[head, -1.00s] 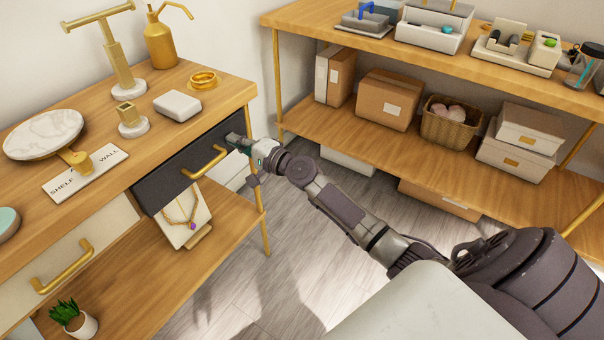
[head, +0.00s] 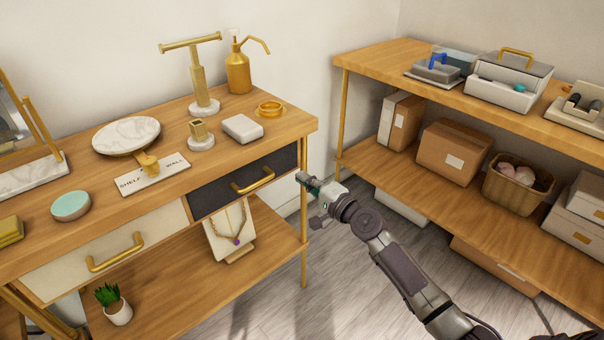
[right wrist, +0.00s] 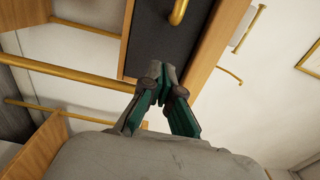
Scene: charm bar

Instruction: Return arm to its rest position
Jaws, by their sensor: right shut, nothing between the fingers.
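My right gripper (head: 306,181) is shut and empty. It hovers just right of the wooden table's front right corner, near the dark drawer (head: 222,192) and apart from its gold handle (head: 253,180). In the right wrist view its green-lined fingers (right wrist: 163,90) meet at the tips, with the dark drawer front (right wrist: 160,45) and part of a gold handle (right wrist: 178,13) beyond them. The arm reaches in from the lower right of the head view. The dark drawer looks closed, flush with the table front. My left gripper is not in view.
The table (head: 75,220) carries a marble stand, a gold T-stand (head: 197,80), a gold bottle (head: 238,70) and small trays. A necklace display (head: 230,232) and potted plant (head: 114,304) stand on its lower shelf. A shelf unit (head: 400,166) with boxes is at right. Floor shows between them.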

